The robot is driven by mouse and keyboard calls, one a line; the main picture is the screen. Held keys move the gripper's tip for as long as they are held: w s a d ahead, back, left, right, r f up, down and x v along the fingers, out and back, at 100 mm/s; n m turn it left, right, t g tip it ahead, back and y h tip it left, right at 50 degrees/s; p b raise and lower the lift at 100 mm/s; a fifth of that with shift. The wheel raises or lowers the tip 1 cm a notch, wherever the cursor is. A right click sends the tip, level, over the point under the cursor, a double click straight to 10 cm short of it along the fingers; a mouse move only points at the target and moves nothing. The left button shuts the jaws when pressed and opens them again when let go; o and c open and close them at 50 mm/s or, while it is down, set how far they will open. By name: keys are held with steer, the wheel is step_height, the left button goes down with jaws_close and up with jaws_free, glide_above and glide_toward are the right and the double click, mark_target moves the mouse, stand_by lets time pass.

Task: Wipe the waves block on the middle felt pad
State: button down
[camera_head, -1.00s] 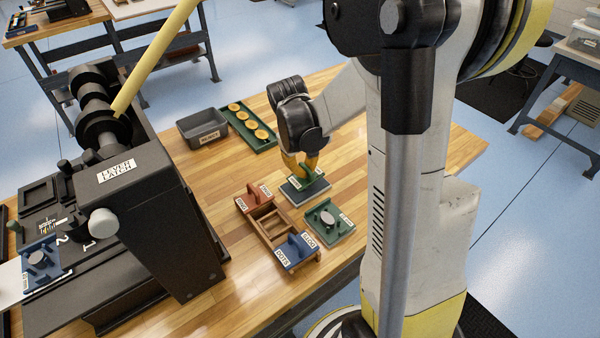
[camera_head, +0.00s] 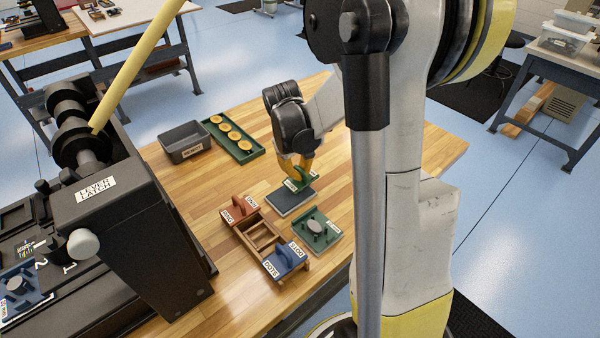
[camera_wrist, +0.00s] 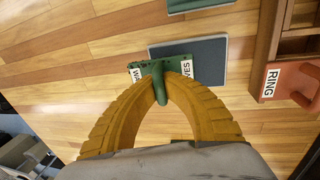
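The green waves block (camera_head: 301,183) is in my gripper (camera_head: 302,166). In the wrist view, the fingers (camera_wrist: 160,80) are shut on the upright handle of the block (camera_wrist: 148,71), whose white labels are partly hidden by the fingers. The dark grey felt pad (camera_head: 287,202) lies on the table just below and in front of the block. In the wrist view, the pad (camera_wrist: 207,62) shows mostly to the right of the block, which overlaps its left edge. The block seems to be held a little above the pad; a small gap cannot be measured.
A wooden rack (camera_head: 257,237) holds a red block (camera_head: 240,208) and a blue dots block (camera_head: 286,259). A green fixture (camera_head: 327,241) with a round metal piece is beside it. A grey bin (camera_head: 186,145), a tray of gold discs (camera_head: 246,153) and the black lever press (camera_head: 135,235) stand left.

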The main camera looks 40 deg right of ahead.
steer(key=shift+a, duration=0.1)
steer(key=shift+s+a, duration=0.1)
steer(key=shift+a, duration=3.3)
steer(key=shift+d+b, duration=0.4)
steer(key=shift+d, duration=3.1)
steer(key=shift+a+f, duration=0.1)
steer(key=shift+f, duration=0.05)
steer(key=shift+a, duration=3.4)
steer(key=shift+f, duration=0.1)
